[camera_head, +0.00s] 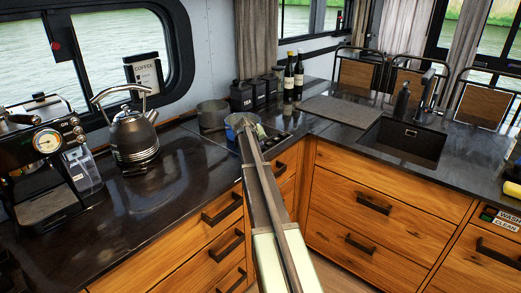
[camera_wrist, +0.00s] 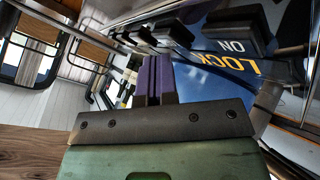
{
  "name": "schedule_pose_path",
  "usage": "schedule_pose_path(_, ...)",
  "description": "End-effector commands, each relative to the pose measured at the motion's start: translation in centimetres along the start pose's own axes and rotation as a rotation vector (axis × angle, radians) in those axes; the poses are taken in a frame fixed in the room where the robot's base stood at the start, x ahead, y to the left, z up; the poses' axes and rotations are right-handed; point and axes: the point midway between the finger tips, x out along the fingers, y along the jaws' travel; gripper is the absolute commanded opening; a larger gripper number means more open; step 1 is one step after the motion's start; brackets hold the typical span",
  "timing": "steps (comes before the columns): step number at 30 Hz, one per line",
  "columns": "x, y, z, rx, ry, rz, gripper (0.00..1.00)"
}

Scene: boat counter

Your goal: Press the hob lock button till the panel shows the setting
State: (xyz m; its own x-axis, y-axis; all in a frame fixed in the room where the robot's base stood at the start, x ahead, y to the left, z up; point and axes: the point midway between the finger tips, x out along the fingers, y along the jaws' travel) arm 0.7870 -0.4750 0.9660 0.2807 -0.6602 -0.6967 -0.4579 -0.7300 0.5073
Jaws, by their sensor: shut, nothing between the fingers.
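In the wrist view a blue panel (camera_wrist: 222,64) carries yellow "LOCK" lettering. A dark block-shaped button (camera_wrist: 232,26) stands beside it, with "ON" in white lettering near it. My gripper (camera_wrist: 153,62) is shut and empty, its purple fingers pointing toward the row of dark blocks, left of the LOCK lettering. I cannot tell whether the fingertips touch anything. In the head view my gripper (camera_head: 246,124) reaches to the hob area at the back of the counter, where my arm hides part of the controls.
A grey pot (camera_head: 212,115) stands left of my gripper and a kettle (camera_head: 133,135) farther left. Black canisters (camera_head: 241,96) and two bottles (camera_head: 294,76) stand behind. A sink (camera_head: 403,140) is at right. The counter between kettle and hob is clear.

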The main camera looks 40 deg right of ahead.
Motion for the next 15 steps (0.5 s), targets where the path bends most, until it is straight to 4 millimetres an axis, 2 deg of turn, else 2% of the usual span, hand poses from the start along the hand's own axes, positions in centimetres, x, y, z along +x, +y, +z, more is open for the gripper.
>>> schedule_pose_path(15,0.42,-0.3,0.31,0.0,0.0,0.0,0.0)
